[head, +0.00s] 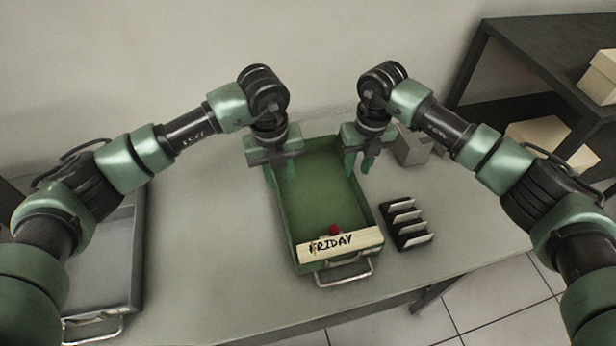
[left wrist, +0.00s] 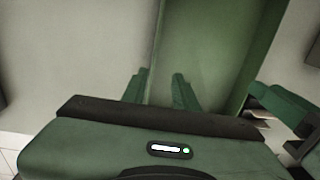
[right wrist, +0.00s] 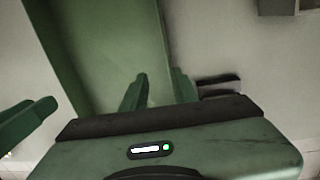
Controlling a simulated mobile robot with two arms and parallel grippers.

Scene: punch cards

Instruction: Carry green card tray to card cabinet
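The green card tray (head: 322,205) lies on the grey table, with a wire handle at its near end. A pale strip reading FRIDAY (head: 340,243) lies across that end, with a small red knob behind it. My left gripper (head: 280,182) is at the tray's left wall, and my right gripper (head: 359,165) at its right wall. Both point down with fingers apart, one finger on each side of the wall. The walls show between the fingers in the left wrist view (left wrist: 158,85) and right wrist view (right wrist: 160,85). No cabinet labelled as such is recognizable.
A grey tray (head: 128,258) stands at the left. A black rack (head: 393,213) with several white cards sits close to the green tray's right side. A grey block (head: 411,150) stands behind it. A dark shelf unit (head: 540,48) with pale boxes is at the right.

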